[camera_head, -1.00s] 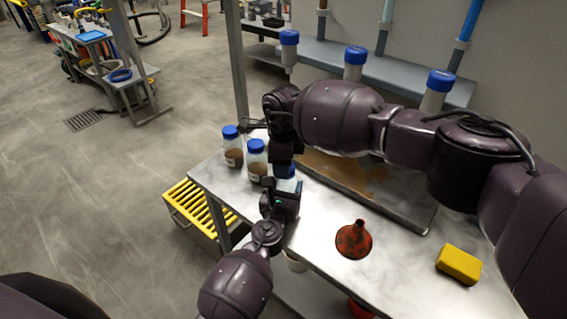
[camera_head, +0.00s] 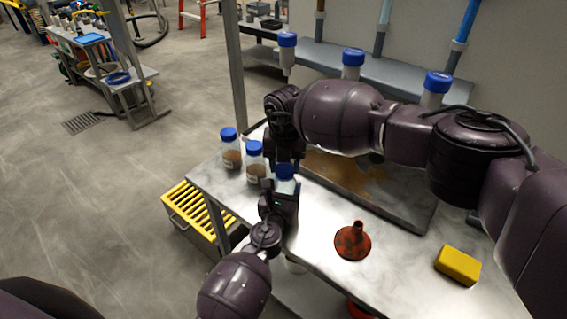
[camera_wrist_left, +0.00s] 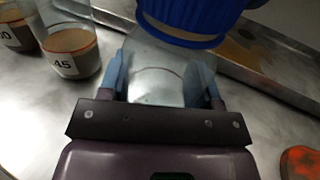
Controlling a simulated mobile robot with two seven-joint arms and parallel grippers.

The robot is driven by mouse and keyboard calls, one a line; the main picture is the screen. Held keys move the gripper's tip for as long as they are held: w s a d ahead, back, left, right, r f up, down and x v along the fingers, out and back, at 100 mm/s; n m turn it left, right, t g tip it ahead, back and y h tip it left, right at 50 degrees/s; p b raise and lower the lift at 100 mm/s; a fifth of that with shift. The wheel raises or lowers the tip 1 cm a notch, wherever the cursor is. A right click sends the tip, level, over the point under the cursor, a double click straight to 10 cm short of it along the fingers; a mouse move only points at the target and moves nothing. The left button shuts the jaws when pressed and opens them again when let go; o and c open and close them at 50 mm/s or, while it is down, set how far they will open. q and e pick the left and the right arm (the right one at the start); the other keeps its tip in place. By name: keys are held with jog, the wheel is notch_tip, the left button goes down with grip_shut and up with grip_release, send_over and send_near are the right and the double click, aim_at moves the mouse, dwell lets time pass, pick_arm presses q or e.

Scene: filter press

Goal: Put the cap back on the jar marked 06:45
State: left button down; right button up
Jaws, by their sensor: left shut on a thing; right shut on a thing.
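My left gripper (camera_head: 284,190) is shut around a clear jar (camera_wrist_left: 157,80) at the table's near left edge. The jar looks empty in its visible upper part, and its label is hidden. A ribbed blue cap (camera_wrist_left: 190,15) is at the jar's mouth; it also shows in the head view (camera_head: 285,171). I cannot tell whether it is seated. My right gripper (camera_head: 285,160) comes down from above and is shut on this cap; its fingertips are mostly hidden. Beside it stands a capped jar of brown matter (camera_head: 255,163), whose label ends in "45" in the left wrist view (camera_wrist_left: 70,55).
Another capped brown-filled jar (camera_head: 231,150) stands at the far left. An orange-red funnel (camera_head: 352,242) and a yellow block (camera_head: 458,265) lie on the steel table (camera_head: 320,265). A stained tray (camera_head: 400,205) lies behind.

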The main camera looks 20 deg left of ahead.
jog(key=m, duration=0.4)
jog(key=shift+d, duration=0.15)
jog(key=m, duration=0.5)
jog(key=shift+d+m, duration=0.15)
jog(key=shift+m, duration=0.15)
jog(key=m, duration=0.5)
jog(key=shift+s+d, duration=0.1)
jog(key=shift+s, duration=0.05)
jog(key=m, duration=0.5)
jog(key=shift+s, duration=0.15)
jog(key=o, duration=1)
jog(key=shift+c, duration=0.2)
jog(key=shift+r, duration=0.1)
jog(key=shift+r, duration=2.15)
